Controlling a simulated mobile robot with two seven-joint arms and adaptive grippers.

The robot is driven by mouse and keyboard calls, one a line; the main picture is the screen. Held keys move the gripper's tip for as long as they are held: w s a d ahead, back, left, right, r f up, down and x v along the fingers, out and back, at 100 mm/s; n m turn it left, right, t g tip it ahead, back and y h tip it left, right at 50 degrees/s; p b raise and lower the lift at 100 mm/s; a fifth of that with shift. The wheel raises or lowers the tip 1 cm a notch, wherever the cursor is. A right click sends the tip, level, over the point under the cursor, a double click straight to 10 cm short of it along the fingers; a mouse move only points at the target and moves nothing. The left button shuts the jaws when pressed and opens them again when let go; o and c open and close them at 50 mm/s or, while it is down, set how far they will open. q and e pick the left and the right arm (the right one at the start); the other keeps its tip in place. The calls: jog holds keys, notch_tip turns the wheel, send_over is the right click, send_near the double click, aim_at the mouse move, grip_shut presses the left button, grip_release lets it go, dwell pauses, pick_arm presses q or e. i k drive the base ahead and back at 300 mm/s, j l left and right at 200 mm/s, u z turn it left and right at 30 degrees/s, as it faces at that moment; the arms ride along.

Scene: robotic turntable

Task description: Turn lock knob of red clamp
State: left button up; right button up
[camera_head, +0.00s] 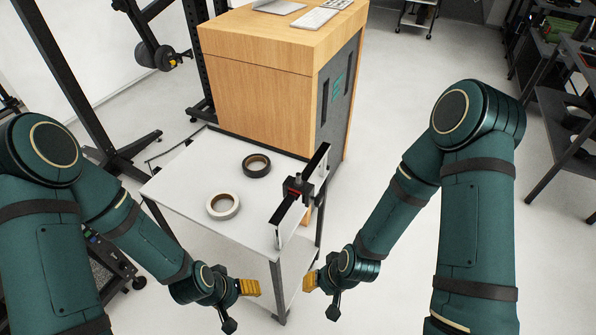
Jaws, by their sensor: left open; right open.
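The red clamp (298,187) is small and mostly dark with red parts. It sits on a long dark bar (287,208) that stands along the right edge of the white table. Its lock knob is too small to make out clearly. My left gripper (259,288) has yellow fingertips and is in front of the table's near edge, below and left of the clamp. My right gripper (304,283) also has yellow fingertips, in front of the near right corner, below the clamp. Both grippers are open, empty and apart from the clamp.
A black tape roll (257,175) and a white tape roll (211,213) lie on the white table (180,183). A wooden cabinet (255,105) stands behind it. Dark racks (566,125) stand at the far right. The floor right of the table is clear.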

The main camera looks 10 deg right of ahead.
aim_at(318, 199)
jog(key=i+l+z, duration=0.1)
jog(key=l+z, duration=0.25)
jog(key=z, duration=0.15)
jog(key=i+l+z, duration=0.1)
jog(key=l+z, duration=0.25)
jog(key=z, duration=0.15)
